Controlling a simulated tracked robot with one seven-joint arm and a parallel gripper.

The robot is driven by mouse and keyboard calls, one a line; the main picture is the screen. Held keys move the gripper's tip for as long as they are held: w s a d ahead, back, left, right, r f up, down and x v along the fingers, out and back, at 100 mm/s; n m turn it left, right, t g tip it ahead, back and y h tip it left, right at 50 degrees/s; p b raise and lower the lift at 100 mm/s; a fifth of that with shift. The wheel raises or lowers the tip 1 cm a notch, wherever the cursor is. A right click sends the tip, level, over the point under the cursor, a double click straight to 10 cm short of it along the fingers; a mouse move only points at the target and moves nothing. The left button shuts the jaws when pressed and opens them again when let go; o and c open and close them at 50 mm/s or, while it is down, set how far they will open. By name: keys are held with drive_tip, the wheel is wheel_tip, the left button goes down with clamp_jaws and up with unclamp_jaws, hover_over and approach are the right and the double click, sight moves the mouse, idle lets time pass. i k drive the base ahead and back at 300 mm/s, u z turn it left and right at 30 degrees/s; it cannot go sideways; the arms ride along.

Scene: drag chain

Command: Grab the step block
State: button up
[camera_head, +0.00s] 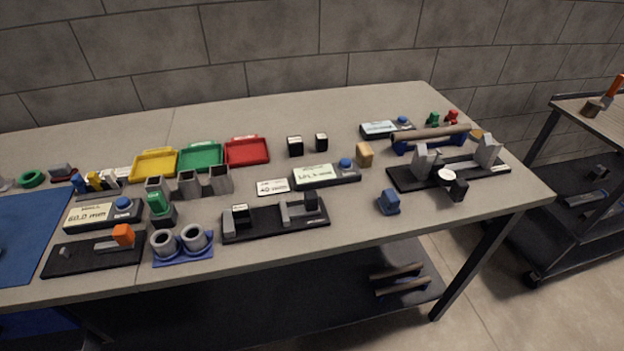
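A small blue block (389,202) with a stepped outline sits alone near the front edge of the table, right of centre. It looks like the step block, but it is too small to be sure. Nothing touches it. My gripper is not in view.
A black fixture with grey uprights (405,178) stands just right of the blue block, and another dark fixture (275,219) to its left. A tan block (364,155) and a display box (326,176) are behind. Coloured trays (200,156) stand at left. Bare tabletop (352,205) surrounds the blue block.

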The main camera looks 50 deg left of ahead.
sight(240, 213)
drive_tip(key=z, duration=0.3)
drive_tip(key=k, duration=2.75)
drive_tip(key=u, duration=1.35)
drive_tip(key=i, duration=1)
drive_tip(key=z, duration=0.05)
